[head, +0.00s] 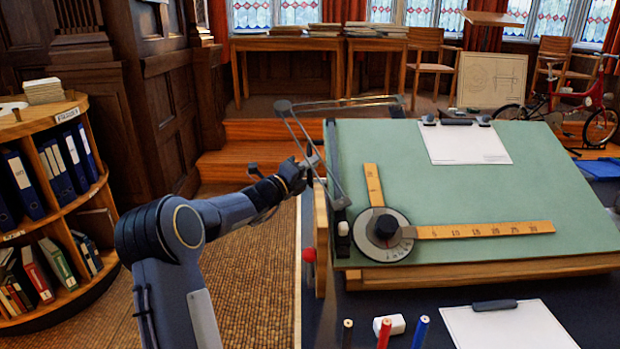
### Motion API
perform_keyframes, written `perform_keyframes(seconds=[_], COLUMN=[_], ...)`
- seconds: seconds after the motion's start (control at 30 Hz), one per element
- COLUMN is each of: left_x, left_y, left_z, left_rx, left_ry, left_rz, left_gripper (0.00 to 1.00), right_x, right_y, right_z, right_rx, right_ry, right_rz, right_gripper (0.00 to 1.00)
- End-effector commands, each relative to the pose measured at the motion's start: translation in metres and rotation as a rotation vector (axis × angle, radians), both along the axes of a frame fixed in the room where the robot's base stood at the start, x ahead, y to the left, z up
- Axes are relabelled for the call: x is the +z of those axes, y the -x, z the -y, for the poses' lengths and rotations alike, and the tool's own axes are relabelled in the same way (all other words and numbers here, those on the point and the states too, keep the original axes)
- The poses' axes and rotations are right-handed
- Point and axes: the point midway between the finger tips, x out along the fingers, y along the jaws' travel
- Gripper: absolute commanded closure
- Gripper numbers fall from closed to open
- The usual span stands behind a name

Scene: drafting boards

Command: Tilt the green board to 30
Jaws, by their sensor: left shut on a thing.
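The green board (470,200) is tilted, its near edge low and its far edge raised. A drafting head with a round dial (387,245) and two wooden rulers (485,229) lies on its lower left part. A white sheet (462,143) is clipped near the top. My left gripper (312,166) is at the board's upper left edge, shut, apparently on that edge; the drafting machine's linkage arm (305,140) partly overlaps it. A red knob (309,255) sits beside a wooden upright (321,240) at the board's left side. No tilt reading is legible. My right gripper is not in view.
Pens (384,333), an eraser (395,324) and a clipboard (508,325) lie in front of the board. A round bookshelf (75,215) stands at the left. Wooden steps (243,160) and a red bicycle (585,100) are behind. The floor left of the board is clear.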

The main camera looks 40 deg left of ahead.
Motion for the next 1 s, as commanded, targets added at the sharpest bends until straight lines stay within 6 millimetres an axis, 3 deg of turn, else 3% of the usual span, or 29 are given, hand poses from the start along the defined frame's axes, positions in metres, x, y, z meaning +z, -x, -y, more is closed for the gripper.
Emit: perform_keyframes(seconds=[0.4, 0.87, 0.9, 1.0], left_x=[0.018, 0.019, 0.019, 0.019], left_y=[0.009, 0.01, 0.009, 0.009], left_z=[0.007, 0.007, 0.007, 0.007], left_rx=[0.001, 0.001, 0.001, 0.0], left_ry=[-0.051, -0.055, -0.055, -0.054], left_rz=[0.058, 0.061, 0.061, 0.061], left_gripper=[1.0, 1.0, 0.83, 0.7], right_x=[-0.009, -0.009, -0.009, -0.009], right_y=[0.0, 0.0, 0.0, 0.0], right_z=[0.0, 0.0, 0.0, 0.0], right_rx=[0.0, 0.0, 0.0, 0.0], right_ry=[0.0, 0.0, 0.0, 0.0], right_rz=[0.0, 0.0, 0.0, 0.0], right_gripper=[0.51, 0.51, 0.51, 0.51])
